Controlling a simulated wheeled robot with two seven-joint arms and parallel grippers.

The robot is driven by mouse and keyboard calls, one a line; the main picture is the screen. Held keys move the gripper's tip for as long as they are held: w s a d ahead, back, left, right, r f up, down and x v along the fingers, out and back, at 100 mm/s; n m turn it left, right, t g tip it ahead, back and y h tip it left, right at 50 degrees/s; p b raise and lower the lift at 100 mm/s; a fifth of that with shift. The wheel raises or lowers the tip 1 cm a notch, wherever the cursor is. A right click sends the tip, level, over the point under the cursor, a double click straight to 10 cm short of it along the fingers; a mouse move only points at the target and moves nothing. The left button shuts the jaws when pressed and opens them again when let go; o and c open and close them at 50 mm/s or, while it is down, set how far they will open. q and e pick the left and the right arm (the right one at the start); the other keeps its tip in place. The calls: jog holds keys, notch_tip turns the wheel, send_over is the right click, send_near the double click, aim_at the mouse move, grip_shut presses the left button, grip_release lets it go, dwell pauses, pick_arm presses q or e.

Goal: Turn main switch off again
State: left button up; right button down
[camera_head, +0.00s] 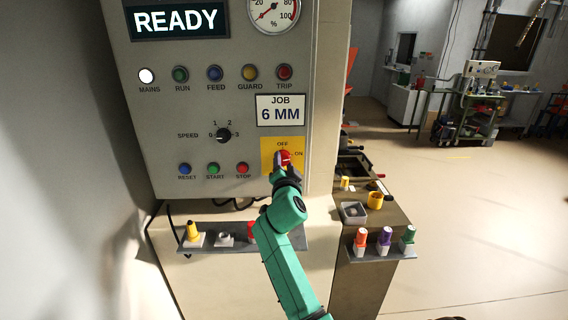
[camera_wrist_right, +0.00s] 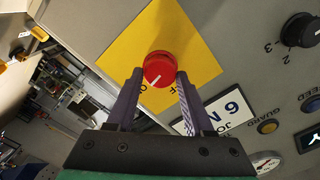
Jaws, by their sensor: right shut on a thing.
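My right gripper (camera_head: 285,168) is at the knob. In the right wrist view the red knob (camera_wrist_right: 158,69) sits between the two finger tips (camera_wrist_right: 159,76), and the gripper is shut on it. The knob's white mark points to the lower left there, towards the ON lettering. Part of the lettering is hidden by the fingers. My left gripper is not in view.
The panel's display (camera_head: 178,20) reads READY and the white MAINS lamp (camera_head: 147,76) is lit. A speed knob (camera_head: 223,135) and a JOB 6 MM plate (camera_head: 280,110) are near the switch. Below are a shelf with coloured pieces (camera_head: 193,232) and a side bench (camera_head: 378,217).

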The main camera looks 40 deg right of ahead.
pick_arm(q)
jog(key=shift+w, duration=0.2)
pick_arm(e)
jog(key=shift+n, duration=0.8)
jog(key=shift+r+n+b, duration=0.15)
jog(key=shift+n+b, duration=0.3)
jog(key=shift+n, duration=0.65)
jog(key=n, duration=0.2)
jog(key=shift+n, duration=0.4)
jog(key=n, duration=0.4)
jog(key=shift+w+r, duration=0.1)
pick_arm(q)
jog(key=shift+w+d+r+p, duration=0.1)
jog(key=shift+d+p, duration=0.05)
jog(key=shift+p, duration=0.45)
pick_arm(e)
jog(key=n, duration=0.5)
jog(key=shift+n, duration=0.3)
